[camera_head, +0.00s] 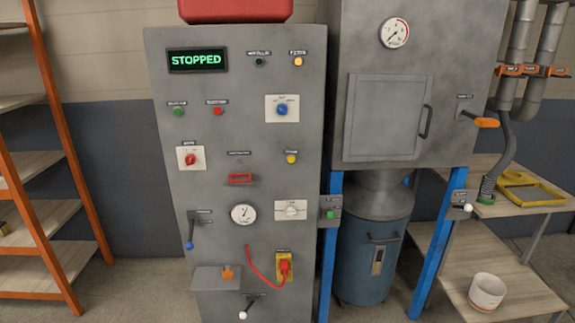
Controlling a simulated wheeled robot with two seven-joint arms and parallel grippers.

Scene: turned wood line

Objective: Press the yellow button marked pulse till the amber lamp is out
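A grey control cabinet (240,210) stands upright in the middle of the head view. An amber lamp (298,62) near the top right of the panel looks bright, as if lit. A dark green lamp (259,62) to its left looks unlit. Neither of my grippers is in view, and nothing touches the button.
The panel also carries a green STOPPED display (197,60), green (178,112) and red (218,111) buttons, a blue knob (282,110), a red rotary switch (191,159) and a red handle (240,179). A small shelf (212,279) juts out low. Space before the button looks clear.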

